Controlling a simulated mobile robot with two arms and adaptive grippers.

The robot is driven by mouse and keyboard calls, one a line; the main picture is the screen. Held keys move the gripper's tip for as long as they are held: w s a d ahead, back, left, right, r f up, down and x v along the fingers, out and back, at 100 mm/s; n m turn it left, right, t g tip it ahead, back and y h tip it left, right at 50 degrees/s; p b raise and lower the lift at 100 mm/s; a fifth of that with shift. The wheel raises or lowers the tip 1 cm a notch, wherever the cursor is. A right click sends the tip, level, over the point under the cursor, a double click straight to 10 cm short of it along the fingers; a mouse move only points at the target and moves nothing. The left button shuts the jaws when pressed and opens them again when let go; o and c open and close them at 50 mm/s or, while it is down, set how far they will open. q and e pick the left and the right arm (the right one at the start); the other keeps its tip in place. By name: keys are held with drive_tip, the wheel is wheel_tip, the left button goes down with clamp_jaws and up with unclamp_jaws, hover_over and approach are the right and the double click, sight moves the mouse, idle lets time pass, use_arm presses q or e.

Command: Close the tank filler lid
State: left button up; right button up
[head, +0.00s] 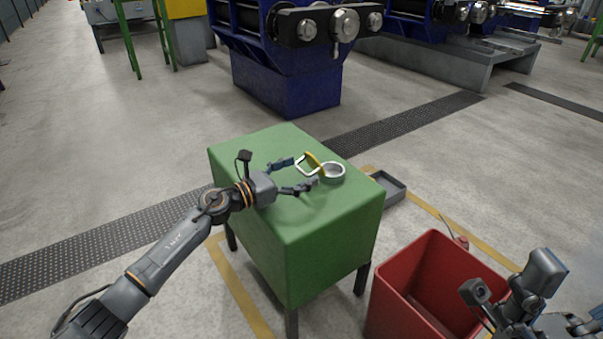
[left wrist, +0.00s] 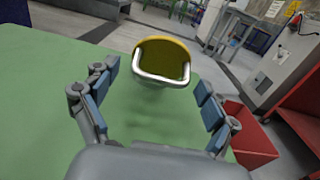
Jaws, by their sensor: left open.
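The green tank (head: 300,235) has a round metal filler neck (head: 332,174) on its top. The yellow filler lid (head: 313,159) stands raised at the neck's left side, with a pale metal handle loop on its outer face. In the left wrist view the lid (left wrist: 172,55) faces me, the handle bar (left wrist: 160,79) running along its lower edge; the neck is hidden behind it. My left gripper (head: 302,174) is open over the tank top, its fingers on either side of the handle, not shut on it. My right gripper (head: 583,324) is at the lower right, partly cut off.
A red open bin (head: 425,270) stands right of the tank. A grey tray (head: 388,187) lies on the floor behind the tank's right side. Blue machinery (head: 285,60) stands at the back. The tank top around the neck is otherwise clear.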

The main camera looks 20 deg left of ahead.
use_arm(q)
drive_tip(key=shift+w+d, duration=0.25)
drive_tip(key=shift+w, duration=0.05)
drive_tip(key=c, duration=1.6)
drive_tip(key=shift+r+p, duration=0.15)
drive_tip(key=shift+p, duration=0.2)
